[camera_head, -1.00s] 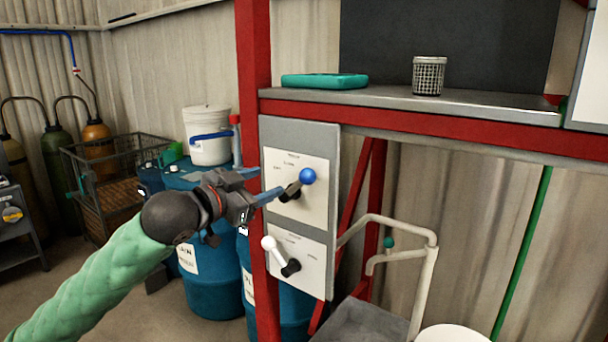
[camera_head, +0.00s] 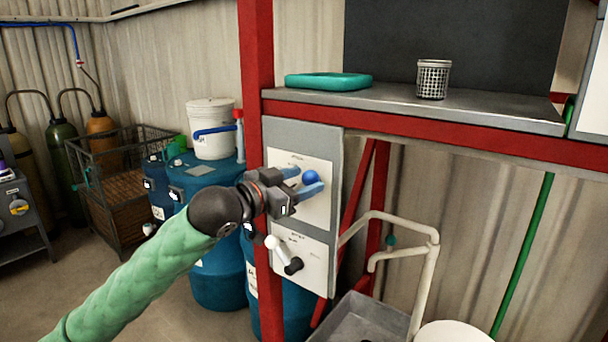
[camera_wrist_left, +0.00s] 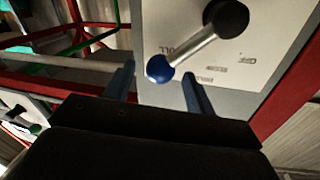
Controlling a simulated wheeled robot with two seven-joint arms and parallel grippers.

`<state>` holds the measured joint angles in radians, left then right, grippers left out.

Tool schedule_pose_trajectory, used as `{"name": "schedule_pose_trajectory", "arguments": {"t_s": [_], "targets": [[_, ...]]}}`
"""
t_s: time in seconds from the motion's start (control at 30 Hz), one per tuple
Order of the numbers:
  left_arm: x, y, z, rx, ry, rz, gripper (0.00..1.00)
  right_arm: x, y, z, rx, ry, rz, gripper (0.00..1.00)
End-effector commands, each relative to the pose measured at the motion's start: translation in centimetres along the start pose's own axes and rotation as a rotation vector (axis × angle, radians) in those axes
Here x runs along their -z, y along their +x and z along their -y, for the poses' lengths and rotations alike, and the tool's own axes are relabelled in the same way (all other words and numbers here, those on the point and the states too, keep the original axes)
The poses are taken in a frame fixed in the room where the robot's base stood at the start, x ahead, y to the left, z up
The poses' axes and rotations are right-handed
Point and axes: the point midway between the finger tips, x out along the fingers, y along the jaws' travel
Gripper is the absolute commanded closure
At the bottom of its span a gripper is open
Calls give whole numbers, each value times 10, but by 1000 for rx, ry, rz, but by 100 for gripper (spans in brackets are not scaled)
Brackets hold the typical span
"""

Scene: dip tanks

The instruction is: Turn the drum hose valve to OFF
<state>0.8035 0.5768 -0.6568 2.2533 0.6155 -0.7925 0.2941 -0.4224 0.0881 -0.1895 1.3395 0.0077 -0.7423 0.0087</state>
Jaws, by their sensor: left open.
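The upper valve on the grey panel has a lever with a blue ball knob (camera_head: 310,177). The same blue knob (camera_wrist_left: 160,69) shows in the left wrist view, at the end of a metal lever running from a black hub (camera_wrist_left: 228,17). A white plate behind it carries small lettering, one word reading OFF. My left gripper (camera_head: 304,181) is open, its blue fingers on either side of the knob. In the left wrist view the fingers (camera_wrist_left: 158,85) flank the knob; whether they touch it I cannot tell. A lower valve with a white knob (camera_head: 271,242) sits below. My right gripper is not seen.
A red post (camera_head: 256,80) stands just left of the panel. A steel shelf (camera_head: 400,99) with a teal tray (camera_head: 328,81) and a mesh cup (camera_head: 433,79) is above right. Blue drums (camera_head: 215,262) stand behind my left arm. A bent pipe (camera_head: 425,270) rises at lower right.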

Motion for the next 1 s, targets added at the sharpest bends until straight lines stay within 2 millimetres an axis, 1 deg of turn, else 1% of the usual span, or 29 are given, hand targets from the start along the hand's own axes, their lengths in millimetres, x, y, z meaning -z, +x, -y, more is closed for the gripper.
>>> {"name": "schedule_pose_trajectory", "arguments": {"t_s": [0.17, 0.47, 0.5, 0.57, 0.6, 0.73, 0.77, 1.0], "targets": [[0, 9, 0, 1, 1, 1, 45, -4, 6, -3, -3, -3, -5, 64], [-1, 10, 0, 1, 2, 0, 45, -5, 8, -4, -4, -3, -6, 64], [-1, 10, 0, 1, 2, 0, 53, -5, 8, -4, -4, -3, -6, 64], [0, 10, 0, 1, 2, 0, 65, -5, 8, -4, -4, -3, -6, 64], [0, 10, 0, 1, 2, 0, 72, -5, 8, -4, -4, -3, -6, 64], [0, 10, 0, 1, 2, 0, 98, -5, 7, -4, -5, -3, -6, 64], [0, 10, 0, 1, 2, 0, 100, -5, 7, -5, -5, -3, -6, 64], [0, 13, 4, 2, -16, -3, 100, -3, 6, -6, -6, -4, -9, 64]]}}
